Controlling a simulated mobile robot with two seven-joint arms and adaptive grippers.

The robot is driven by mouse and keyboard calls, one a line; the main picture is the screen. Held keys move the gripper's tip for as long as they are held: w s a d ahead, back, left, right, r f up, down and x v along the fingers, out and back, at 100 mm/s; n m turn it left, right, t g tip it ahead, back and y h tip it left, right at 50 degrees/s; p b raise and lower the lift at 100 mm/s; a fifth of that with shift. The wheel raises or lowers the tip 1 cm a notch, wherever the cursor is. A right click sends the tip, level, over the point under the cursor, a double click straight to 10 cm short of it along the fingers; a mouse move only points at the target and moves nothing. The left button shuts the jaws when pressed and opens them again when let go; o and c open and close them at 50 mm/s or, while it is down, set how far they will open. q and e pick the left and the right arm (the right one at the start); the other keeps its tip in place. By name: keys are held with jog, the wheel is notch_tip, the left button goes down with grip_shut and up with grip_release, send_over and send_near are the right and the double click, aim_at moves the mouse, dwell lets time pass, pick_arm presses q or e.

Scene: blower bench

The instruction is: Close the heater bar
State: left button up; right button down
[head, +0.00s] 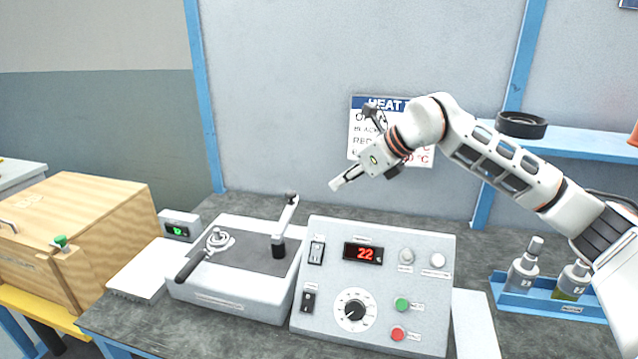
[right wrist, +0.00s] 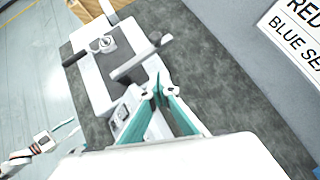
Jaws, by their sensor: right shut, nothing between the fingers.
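The heater bar (head: 288,213) is a light metal arm with dark ends, raised at a tilt above the right side of the grey-topped white press unit (head: 230,296). It also shows in the right wrist view (right wrist: 133,65), ahead of the fingers. My right gripper (head: 335,184) is shut and empty, in the air above and right of the bar, apart from it in the head view. Its teal-sided fingers (right wrist: 158,89) point toward the press. What looks like my left gripper (right wrist: 70,127) is small at the lower left of the right wrist view; its jaws are unclear.
A black-handled ring clamp (head: 219,239) sits on the press's left side. A sloped control box (head: 430,270) reading 22 stands right of it. A wooden crate (head: 110,205) is at left, a blue bottle rack (head: 540,300) at right. A heat sign (head: 362,140) hangs behind my right wrist.

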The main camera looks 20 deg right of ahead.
send_near(293, 202)
notch_tip(293, 202, down, 3)
jog(key=shift+w+a+r, duration=0.1)
jog(key=shift+w+a, duration=0.8)
jog(key=shift+w, duration=0.3)
